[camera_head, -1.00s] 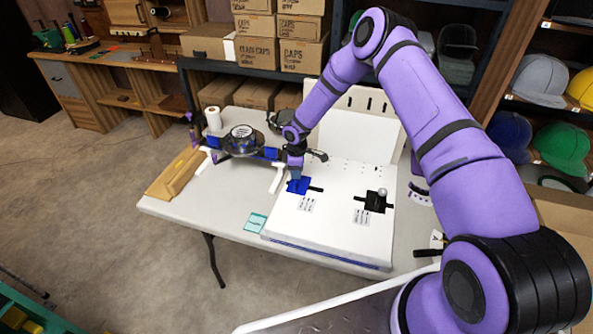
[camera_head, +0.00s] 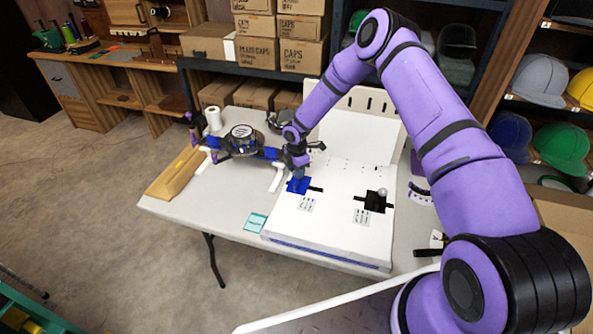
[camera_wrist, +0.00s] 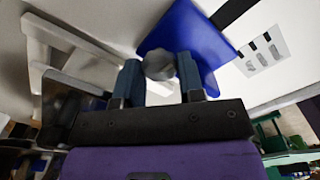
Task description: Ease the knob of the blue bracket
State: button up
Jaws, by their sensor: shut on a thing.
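The blue bracket (camera_head: 297,186) is fixed on the white board (camera_head: 335,225), towards its left side. In the wrist view the bracket (camera_wrist: 195,35) is a blue plate, and its grey round knob (camera_wrist: 159,65) sits between my two fingertips. My gripper (camera_wrist: 160,80) is shut on the knob, one finger on each side. In the head view my gripper (camera_head: 299,172) is over the blue bracket and hides the knob. A black bracket (camera_head: 376,200) with a pale round knob (camera_head: 382,191) stands further right on the board.
Printed labels lie below each bracket. A teal card (camera_head: 256,222) is at the board's left front corner. A blue and black device (camera_head: 240,142) and a white roll (camera_head: 213,118) stand left on the table.

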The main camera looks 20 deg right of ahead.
jog(key=shift+w+d+r, duration=0.1)
jog(key=shift+w+d, duration=0.05)
jog(key=shift+w, duration=0.1)
jog(key=o, duration=0.9)
jog(key=shift+c, duration=0.2)
jog(key=shift+o, duration=0.4)
jog(key=shift+s, duration=0.1)
